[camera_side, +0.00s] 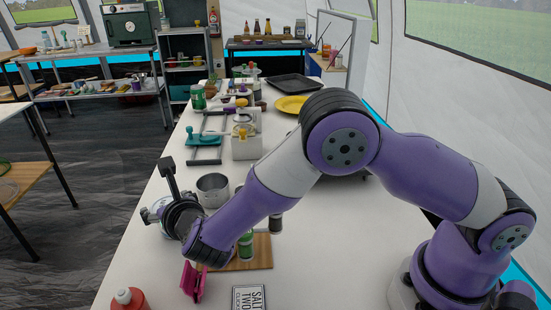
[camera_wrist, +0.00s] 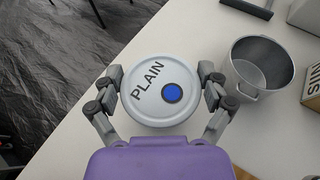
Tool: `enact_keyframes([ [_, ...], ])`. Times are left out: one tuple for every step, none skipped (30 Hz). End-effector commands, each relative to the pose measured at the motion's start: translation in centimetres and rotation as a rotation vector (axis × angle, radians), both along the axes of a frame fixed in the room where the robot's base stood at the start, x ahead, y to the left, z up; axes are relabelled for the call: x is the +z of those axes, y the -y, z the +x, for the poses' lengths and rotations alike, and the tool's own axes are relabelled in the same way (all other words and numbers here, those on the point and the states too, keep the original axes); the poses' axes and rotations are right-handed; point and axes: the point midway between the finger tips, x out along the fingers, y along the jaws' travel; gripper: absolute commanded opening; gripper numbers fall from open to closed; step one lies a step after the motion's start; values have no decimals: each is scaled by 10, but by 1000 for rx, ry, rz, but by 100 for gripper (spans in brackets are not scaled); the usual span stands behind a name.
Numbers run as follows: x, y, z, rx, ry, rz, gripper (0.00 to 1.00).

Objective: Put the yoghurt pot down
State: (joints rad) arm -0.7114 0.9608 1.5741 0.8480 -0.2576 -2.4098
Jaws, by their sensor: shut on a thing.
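The yoghurt pot shows in the wrist view as a round, pale lid marked PLAIN with a blue dot (camera_wrist: 146,92). My gripper (camera_wrist: 160,75) is shut around it, one finger on each side. In the side view my gripper (camera_side: 158,212) is low at the left edge of the white table (camera_side: 320,250), and the pot is mostly hidden by it. The pot looks upright. I cannot tell whether its base touches the table.
A grey metal pan (camera_wrist: 262,65) stands right of the pot; it also shows in the side view (camera_side: 213,190). A wooden board (camera_side: 262,252) with a green jar (camera_side: 245,246), a pink stand (camera_side: 192,281), a red bottle (camera_side: 130,299) and a SALT card (camera_side: 249,298) are nearer the camera.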

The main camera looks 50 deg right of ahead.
Motion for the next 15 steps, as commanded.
enact_keyframes([
  [0, 0, 0, 0, 1, 0, 33],
  [0, 0, 0, 0, 1, 0, 33],
  [-1, 0, 0, 0, 0, -1, 33],
  [-2, 0, 0, -1, 0, -1, 33],
  [-3, 0, 0, 0, 0, -2, 33],
  [-3, 0, 0, -1, -1, -1, 100],
  [-3, 0, 0, -1, -1, -1, 100],
  [-3, 0, 0, -1, -1, -1, 100],
  [-3, 0, 0, -1, -1, -1, 100],
  [-3, 0, 0, -1, -1, -1, 100],
  [-3, 0, 0, -1, -1, -1, 100],
  [-2, 0, 0, -1, -1, -1, 100],
  [-2, 0, 0, -1, -1, -1, 100],
  [-2, 0, 0, -1, -1, -1, 100],
  [-2, 0, 0, -1, -1, -1, 100],
])
